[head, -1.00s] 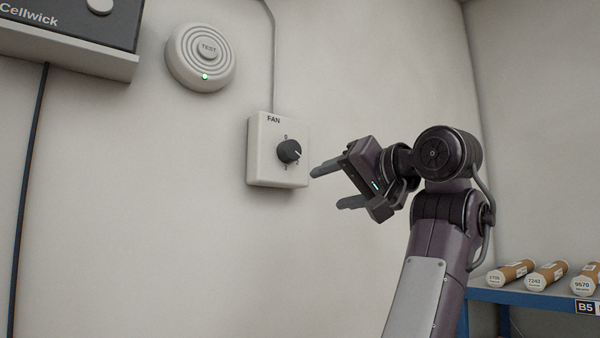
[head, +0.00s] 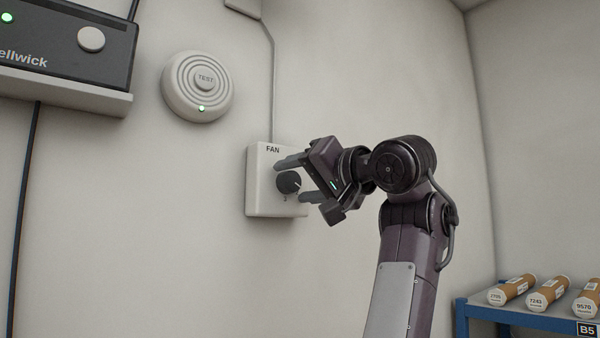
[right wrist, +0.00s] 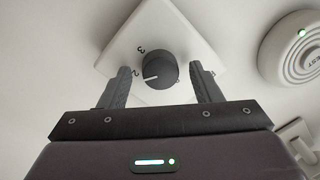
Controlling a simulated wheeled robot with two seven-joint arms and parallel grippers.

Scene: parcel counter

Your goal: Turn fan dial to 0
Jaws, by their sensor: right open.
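The fan dial (head: 288,182) is a dark round knob on a white square box (head: 258,205) marked FAN, fixed to the wall. My right gripper (head: 291,179) is open at the dial, one finger above it and one below it in the head view. In the right wrist view the dial (right wrist: 160,71) lies between the two fingertips (right wrist: 166,84), with a gap on each side. Its white pointer line is near the figure 2, and a 3 shows further round. The other figures are hidden or too small to read. My left gripper is out of view.
A round TEST alarm (head: 197,87) with a green light is on the wall, up and left of the box. A dark Cellwick unit (head: 75,45) is at the top left. A blue shelf (head: 510,313) with cardboard tubes (head: 548,293) stands at the lower right. The wall below the box is clear.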

